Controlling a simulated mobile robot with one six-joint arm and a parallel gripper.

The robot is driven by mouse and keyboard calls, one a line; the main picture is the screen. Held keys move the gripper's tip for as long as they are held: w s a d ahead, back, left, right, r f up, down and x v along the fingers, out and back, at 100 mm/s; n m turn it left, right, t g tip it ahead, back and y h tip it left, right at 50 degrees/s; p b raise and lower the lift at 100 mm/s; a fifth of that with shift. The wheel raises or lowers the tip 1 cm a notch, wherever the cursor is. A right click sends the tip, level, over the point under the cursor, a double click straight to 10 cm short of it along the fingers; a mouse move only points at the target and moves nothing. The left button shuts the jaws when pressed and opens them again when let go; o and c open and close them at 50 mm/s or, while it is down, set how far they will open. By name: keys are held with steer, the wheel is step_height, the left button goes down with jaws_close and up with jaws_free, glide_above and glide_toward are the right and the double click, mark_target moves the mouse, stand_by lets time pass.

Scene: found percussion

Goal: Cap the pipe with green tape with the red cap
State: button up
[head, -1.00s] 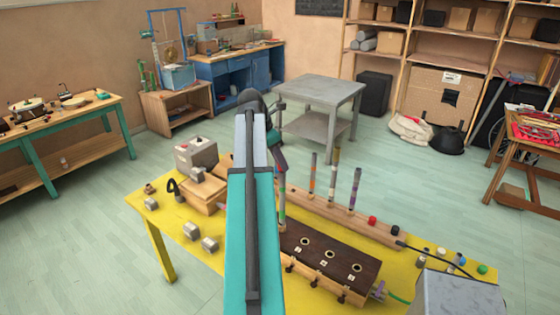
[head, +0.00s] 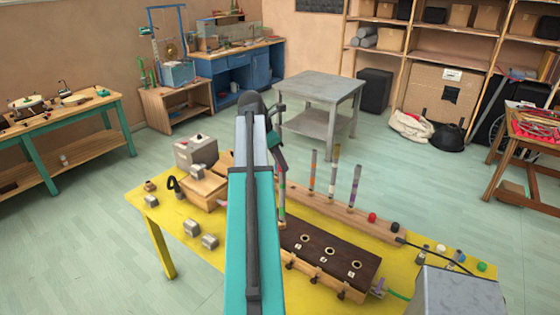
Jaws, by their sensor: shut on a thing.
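My gripper (head: 282,168) points down over the back of the yellow table, left of the standing pipes, partly hidden by my arm. It is shut on a slim pipe with coloured bands (head: 281,205), whose lower end is close to the wooden rack; I cannot tell whether they touch. Three other banded pipes stand upright in the rack: one with orange tape (head: 313,172), one in the middle (head: 333,176) and one with purple tape (head: 354,188). The red cap (head: 372,217) sits on the rack's right part, apart from my gripper.
A black cap (head: 395,227) sits beside the red one. A dark-topped wooden box with holes (head: 330,254) stands in front of the rack. A green cap (head: 482,267) and small pieces lie at the right. Metal blocks (head: 191,228) lie at the left of the yellow table (head: 178,246).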

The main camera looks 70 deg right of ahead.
steer(key=shift+f, duration=0.7)
steer(key=o, duration=1.1)
steer(key=shift+r, duration=0.15)
steer(key=b+v, duration=0.4)
steer(key=v, duration=0.9)
steer(key=shift+r+b, duration=0.2)
steer(key=shift+b, duration=0.15)
steer(key=shift+w+a, duration=0.1)
steer(key=shift+a, duration=0.05)
